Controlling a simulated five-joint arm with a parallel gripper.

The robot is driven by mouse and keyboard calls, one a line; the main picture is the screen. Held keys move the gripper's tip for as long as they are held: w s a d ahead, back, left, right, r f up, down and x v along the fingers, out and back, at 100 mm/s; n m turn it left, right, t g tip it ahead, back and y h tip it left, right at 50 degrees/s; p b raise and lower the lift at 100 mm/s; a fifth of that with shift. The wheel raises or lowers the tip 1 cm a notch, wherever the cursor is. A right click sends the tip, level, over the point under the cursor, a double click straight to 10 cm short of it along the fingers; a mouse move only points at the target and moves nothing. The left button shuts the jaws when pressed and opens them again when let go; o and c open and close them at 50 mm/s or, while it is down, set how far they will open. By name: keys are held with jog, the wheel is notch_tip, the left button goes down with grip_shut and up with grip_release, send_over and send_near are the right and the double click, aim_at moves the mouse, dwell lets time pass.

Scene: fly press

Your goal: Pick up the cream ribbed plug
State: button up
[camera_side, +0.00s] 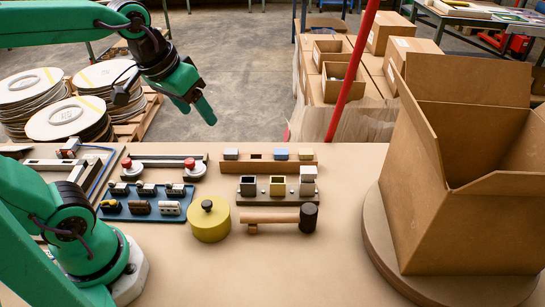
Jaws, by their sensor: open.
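A small pale, cream-looking plug (170,208) sits at the front right of a blue tray (128,216) on the bench. It looks like the cream ribbed plug, but its ribs are too small to make out clearly. Several other small plugs, dark and pale, sit in the same tray. My gripper (196,111) is open and empty, with its fingers pointing down. It is high in the picture, well above the bench and apart from the tray.
A yellow lidded pot (209,221) stands just right of the tray, and a mallet (270,219) lies beyond it. Red-knobbed parts (190,168) and block-holding rails (272,163) are behind. A large open cardboard box (450,220) fills the right. The front bench is clear.

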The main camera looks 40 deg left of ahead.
jog(key=w+d+n+g, duration=0.1)
jog(key=w+n, duration=0.1)
jog(key=w, duration=0.7)
jog(key=n+g, duration=0.3)
jog(key=n, duration=0.2)
send_near(306, 151)
jog(key=shift+s+a, duration=0.1)
jog(key=shift+a, duration=0.05)
jog(key=shift+w+f+g, duration=0.3)
jog(key=shift+f, duration=0.2)
jog(key=shift+w+f, duration=0.1)
jog(key=shift+f, duration=3.8)
jog(key=c, duration=1)
jog(key=shift+c, duration=0.2)
jog(key=shift+r, duration=0.15)
